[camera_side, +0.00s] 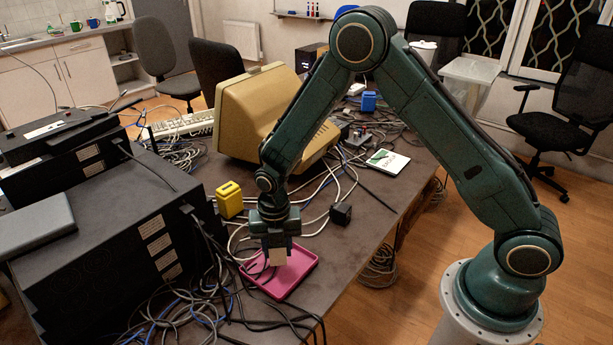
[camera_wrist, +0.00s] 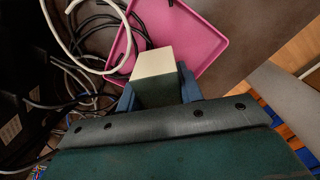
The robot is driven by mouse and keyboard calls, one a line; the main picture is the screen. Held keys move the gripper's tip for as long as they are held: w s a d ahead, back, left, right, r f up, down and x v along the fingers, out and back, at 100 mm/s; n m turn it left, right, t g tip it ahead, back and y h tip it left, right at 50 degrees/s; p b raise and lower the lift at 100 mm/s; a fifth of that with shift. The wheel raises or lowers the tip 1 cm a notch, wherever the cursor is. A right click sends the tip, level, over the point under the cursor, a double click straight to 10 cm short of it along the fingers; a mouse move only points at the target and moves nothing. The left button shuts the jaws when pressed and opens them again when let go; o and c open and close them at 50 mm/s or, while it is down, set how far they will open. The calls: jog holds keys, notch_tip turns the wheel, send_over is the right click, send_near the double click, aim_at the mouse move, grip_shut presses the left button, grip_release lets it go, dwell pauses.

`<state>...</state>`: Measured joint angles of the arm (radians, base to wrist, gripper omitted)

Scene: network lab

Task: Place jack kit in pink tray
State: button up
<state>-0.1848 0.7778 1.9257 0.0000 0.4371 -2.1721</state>
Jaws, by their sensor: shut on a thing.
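The pink tray (camera_side: 300,268) lies on the table near its front edge, beside the black equipment. In the wrist view the tray (camera_wrist: 195,38) fills the upper middle. My gripper (camera_side: 277,250) points down over the tray. It is shut on the jack kit (camera_side: 277,258), a small box with a pale cream face. In the wrist view the jack kit (camera_wrist: 155,63) sits between the two blue fingers, with a dark green side toward me. I cannot tell whether its underside touches the tray floor.
Cables (camera_side: 210,300) lie tangled left of the tray, and some cross its left edge. Black equipment boxes (camera_side: 130,215) stand at left. A yellow block (camera_side: 229,200), a small black block (camera_side: 341,213) and a beige monitor (camera_side: 265,112) are behind the tray.

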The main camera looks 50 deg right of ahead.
aim_at(278, 257)
jog(key=shift+f, duration=1.8)
jog(key=shift+f, duration=0.1)
jog(key=o, duration=1)
jog(key=shift+o, duration=0.2)
notch_tip(278, 257, up, 12)
